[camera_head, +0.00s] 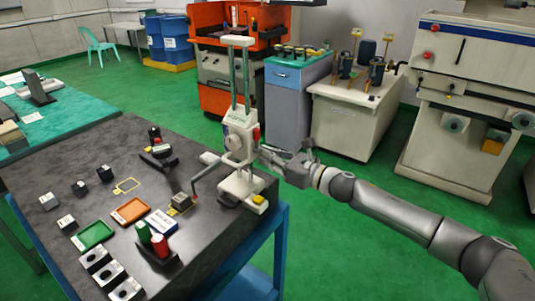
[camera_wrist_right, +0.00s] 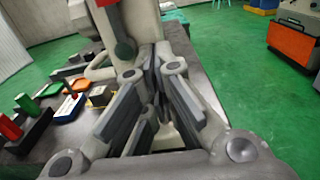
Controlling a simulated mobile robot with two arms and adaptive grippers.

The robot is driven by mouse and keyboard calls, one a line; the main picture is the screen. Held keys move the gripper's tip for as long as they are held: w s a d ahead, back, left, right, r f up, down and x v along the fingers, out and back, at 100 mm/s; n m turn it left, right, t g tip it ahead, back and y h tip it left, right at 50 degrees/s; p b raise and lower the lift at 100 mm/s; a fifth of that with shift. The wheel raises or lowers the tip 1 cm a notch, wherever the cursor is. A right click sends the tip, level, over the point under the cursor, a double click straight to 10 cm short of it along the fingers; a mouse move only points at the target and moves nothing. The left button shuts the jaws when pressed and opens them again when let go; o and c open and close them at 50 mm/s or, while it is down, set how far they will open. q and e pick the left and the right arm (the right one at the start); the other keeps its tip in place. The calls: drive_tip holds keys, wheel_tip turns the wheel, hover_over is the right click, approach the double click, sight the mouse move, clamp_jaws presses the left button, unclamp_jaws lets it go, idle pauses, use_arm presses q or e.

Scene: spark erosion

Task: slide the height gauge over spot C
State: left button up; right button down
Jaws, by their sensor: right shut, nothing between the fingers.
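The height gauge (camera_head: 240,140), pale with twin upright columns and a broad foot, stands upright at the right edge of the dark table. Its thin scriber reaches left and down beside a small grey block (camera_head: 179,199). In the right wrist view the pale gauge body (camera_wrist_right: 135,20) is close ahead. My right gripper (camera_head: 263,152) is shut and empty at the gauge's right side; I cannot tell whether it touches. Yellow outlines mark the table, one empty (camera_head: 127,186) and one partly under the grey block; I cannot read which is spot C. My left gripper is out of view.
The dark table (camera_head: 100,152) carries a green tray (camera_head: 95,236), an orange tray (camera_head: 130,212), red and green cylinders (camera_head: 159,245) in a holder, and several small blocks. A dark fixture (camera_head: 158,155) stands behind. Machines and cabinets stand beyond the table.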

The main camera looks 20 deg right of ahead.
sight(245, 147)
drive_tip(key=b+x, duration=0.1)
drive_tip(key=x, duration=0.6)
drive_tip(key=shift+w+a+b, duration=0.25)
drive_tip(key=shift+w+b, duration=0.1)
drive_tip(key=shift+r, duration=0.15)
drive_tip(key=shift+s, duration=0.1)
drive_tip(key=shift+r, duration=0.1)
